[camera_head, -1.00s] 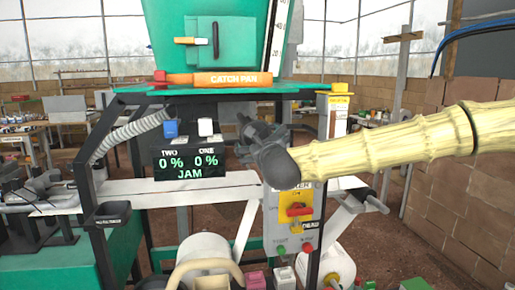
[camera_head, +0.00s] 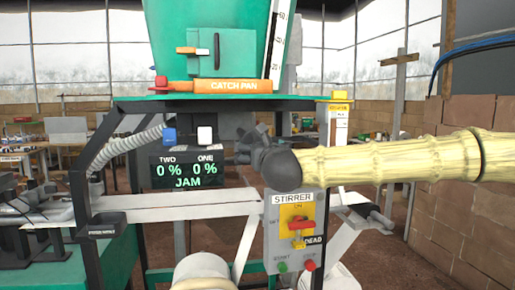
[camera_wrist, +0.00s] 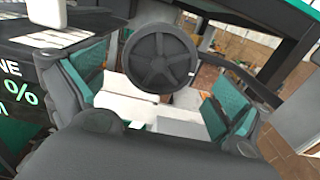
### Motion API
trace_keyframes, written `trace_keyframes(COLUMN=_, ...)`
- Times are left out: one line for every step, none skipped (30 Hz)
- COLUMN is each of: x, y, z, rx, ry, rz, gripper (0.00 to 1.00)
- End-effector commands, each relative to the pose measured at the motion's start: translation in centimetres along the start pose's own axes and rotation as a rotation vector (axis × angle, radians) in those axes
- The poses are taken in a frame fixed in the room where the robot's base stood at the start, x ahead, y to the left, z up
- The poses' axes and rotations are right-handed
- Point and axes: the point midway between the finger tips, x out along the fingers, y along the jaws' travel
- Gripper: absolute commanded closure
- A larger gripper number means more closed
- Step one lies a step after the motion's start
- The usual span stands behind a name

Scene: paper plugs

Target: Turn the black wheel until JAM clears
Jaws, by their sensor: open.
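The black wheel (camera_wrist: 160,58) is spoked and faces my wrist camera, in the upper middle of that view. My gripper (camera_wrist: 158,88) is open, with one teal-padded finger on each side of the wheel. The wheel appears beyond the fingers, and I cannot tell whether they touch it. In the head view my gripper (camera_head: 244,148) is in front of the machine, right of the display, and the wheel cannot be made out there. The black display (camera_head: 187,170) reads TWO 0 %, ONE 0 % and JAM in green.
The grey STIRRER panel (camera_head: 294,235) with its red and yellow switch hangs below my wrist. The orange CATCH PAN (camera_head: 235,86) and green hopper (camera_head: 170,25) are above. A black frame post (camera_head: 80,195) stands at left. A brick wall (camera_head: 460,235) is at right.

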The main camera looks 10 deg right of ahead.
Motion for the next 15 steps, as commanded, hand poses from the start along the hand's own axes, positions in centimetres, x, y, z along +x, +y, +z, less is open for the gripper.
trace_keyframes(x=0.00, y=0.00, z=-0.11, rx=0.000, ry=0.000, rz=0.000, gripper=0.00)
trace_keyframes(x=0.00, y=0.00, z=-0.13, rx=0.000, ry=0.000, rz=0.000, gripper=0.00)
trace_keyframes(x=0.00, y=0.01, z=-0.16, rx=0.000, ry=-0.001, rz=0.000, gripper=0.00)
trace_keyframes(x=0.00, y=0.01, z=-0.16, rx=0.000, ry=-0.001, rz=0.000, gripper=0.00)
trace_keyframes(x=0.00, y=0.01, z=-0.16, rx=0.000, ry=-0.001, rz=0.000, gripper=0.00)
trace_keyframes(x=0.00, y=0.01, z=-0.13, rx=0.000, ry=-0.001, rz=0.000, gripper=0.00)
trace_keyframes(x=0.01, y=0.01, z=-0.10, rx=0.000, ry=-0.001, rz=0.000, gripper=0.00)
trace_keyframes(x=0.03, y=0.01, z=-0.08, rx=0.000, ry=0.000, rz=0.000, gripper=0.00)
trace_keyframes(x=0.07, y=0.01, z=-0.06, rx=0.000, ry=0.000, rz=0.000, gripper=0.00)
trace_keyframes(x=0.12, y=0.01, z=-0.05, rx=0.000, ry=0.000, rz=0.000, gripper=0.00)
trace_keyframes(x=0.19, y=0.01, z=-0.06, rx=0.000, ry=0.000, rz=0.000, gripper=0.00)
trace_keyframes(x=0.30, y=0.01, z=-0.07, rx=0.000, ry=0.000, rz=-0.001, gripper=0.00)
trace_keyframes(x=0.41, y=0.00, z=-0.08, rx=0.000, ry=0.000, rz=-0.001, gripper=0.00)
trace_keyframes(x=0.51, y=0.00, z=-0.08, rx=-0.001, ry=0.000, rz=-0.001, gripper=0.00)
trace_keyframes(x=0.67, y=0.00, z=-0.09, rx=-0.001, ry=0.000, rz=-0.001, gripper=0.00)
